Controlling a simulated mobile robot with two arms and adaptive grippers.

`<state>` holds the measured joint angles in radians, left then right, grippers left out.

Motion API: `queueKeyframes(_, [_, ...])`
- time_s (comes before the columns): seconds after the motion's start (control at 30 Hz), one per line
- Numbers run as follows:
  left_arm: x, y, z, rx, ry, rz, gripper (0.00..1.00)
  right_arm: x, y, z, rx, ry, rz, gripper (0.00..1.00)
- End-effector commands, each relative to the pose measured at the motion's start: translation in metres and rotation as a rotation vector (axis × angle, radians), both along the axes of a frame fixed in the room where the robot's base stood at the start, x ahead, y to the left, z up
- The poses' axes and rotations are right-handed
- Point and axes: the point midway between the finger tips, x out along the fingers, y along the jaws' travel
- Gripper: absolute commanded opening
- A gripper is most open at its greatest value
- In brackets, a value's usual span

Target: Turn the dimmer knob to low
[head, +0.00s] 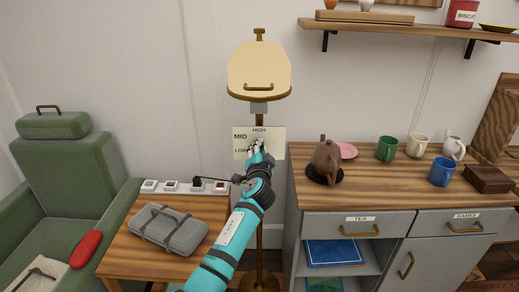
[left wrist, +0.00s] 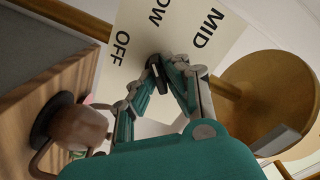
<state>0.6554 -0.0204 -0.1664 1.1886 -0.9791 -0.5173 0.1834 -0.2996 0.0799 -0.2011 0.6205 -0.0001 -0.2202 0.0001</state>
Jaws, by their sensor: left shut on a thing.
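A pale dial card (head: 273,133) hangs on the brass stand of a lamp (head: 259,68). In the head view it reads HIGH, MID and LOW. In the left wrist view the card (left wrist: 140,25) shows OFF, part of LOW and MID. My left gripper (head: 256,146) is at the middle of the card. In the left wrist view my left gripper (left wrist: 160,78) has its fingers closed around the small dark dimmer knob (left wrist: 154,74). The fingers hide most of the knob, so I cannot tell which mark it points to. My right gripper is not in view.
A side table (head: 130,250) with a grey case (head: 168,231) and a socket strip (head: 172,187) stands left of the lamp. A cabinet (head: 310,194) stands close on the right, with a brown teapot (head: 326,163) near its edge. A green armchair (head: 70,175) is far left.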

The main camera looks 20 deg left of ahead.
Motion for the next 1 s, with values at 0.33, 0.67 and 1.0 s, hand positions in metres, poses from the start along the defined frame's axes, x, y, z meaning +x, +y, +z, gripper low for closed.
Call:
queueKeyframes(0.33, [0.0003, -0.0007, 0.0004, 0.172, 0.049, -0.001, 0.00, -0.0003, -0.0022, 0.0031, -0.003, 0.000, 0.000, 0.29])
queueKeyframes(0.67, [0.0004, -0.0009, 0.0000, 0.216, 0.062, -0.001, 0.00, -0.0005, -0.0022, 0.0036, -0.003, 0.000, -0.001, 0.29])
queueKeyframes(1.0, [0.0003, -0.0011, 0.0000, 0.216, 0.062, -0.001, 0.13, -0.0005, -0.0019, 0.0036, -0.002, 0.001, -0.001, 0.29])
